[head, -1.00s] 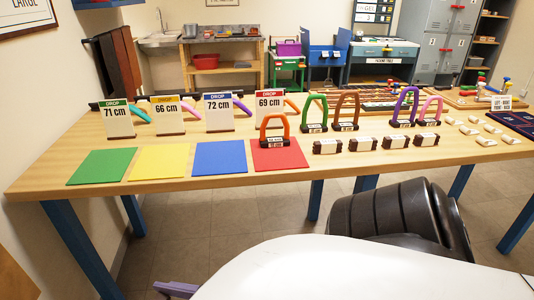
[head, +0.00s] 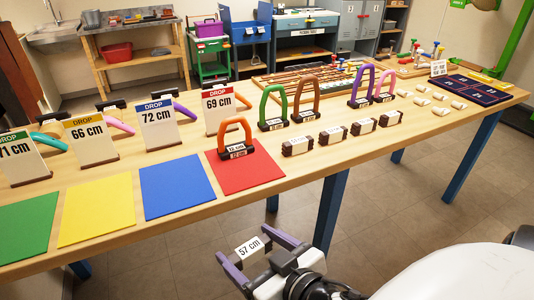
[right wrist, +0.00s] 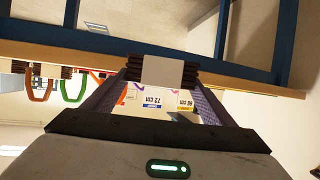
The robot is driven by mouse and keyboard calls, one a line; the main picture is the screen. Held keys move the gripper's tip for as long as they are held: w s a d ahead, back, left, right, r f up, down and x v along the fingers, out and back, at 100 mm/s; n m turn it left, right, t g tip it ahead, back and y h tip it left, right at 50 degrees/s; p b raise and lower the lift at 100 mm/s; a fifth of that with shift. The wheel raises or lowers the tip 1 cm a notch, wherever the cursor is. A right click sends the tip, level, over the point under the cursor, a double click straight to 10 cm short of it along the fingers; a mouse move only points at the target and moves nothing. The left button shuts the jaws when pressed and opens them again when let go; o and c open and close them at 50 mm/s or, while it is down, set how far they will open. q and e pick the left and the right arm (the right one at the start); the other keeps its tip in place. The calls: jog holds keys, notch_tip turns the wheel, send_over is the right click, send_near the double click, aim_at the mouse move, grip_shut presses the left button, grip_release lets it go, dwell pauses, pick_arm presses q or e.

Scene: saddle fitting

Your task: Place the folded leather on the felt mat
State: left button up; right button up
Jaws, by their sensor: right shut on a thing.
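My right gripper (head: 246,245) is at the lower middle of the head view, in front of the table's near edge and apart from it. Its purple fingers are shut on the folded leather (head: 253,247), which has a white label reading 57 cm. In the right wrist view the folded leather (right wrist: 190,70) is a dark brown layered block with a blank-looking pale patch. Flat mats lie on the table: green (head: 27,225), yellow (head: 97,210), blue (head: 178,188) and red (head: 255,178). Which of them is felt I cannot tell. My left gripper is not in view.
An orange arch (head: 236,127) on a dark base stands on the back of the red mat. Labelled cards such as 72 cm (head: 157,124) stand behind the mats. Several brown labelled blocks (head: 333,133) line the table edge to the right. The green, yellow and blue mats are bare.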

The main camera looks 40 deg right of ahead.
jog(key=w+d+r+m+h+p, duration=0.1)
jog(key=w+d+r+p, duration=0.1)
jog(key=w+d+r, duration=0.6)
jog(key=w+d+r+m+h+p, duration=0.15)
jog(key=w+d+r, duration=0.4)
jog(key=w, duration=0.55)
send_over(249, 173)
notch_tip(249, 173, down, 6)
jog(key=shift+f+b, duration=0.35)
jog(key=shift+f, duration=1.75)
jog(key=shift+f, duration=0.2)
jog(key=o, duration=1.1)
jog(key=shift+o, duration=0.2)
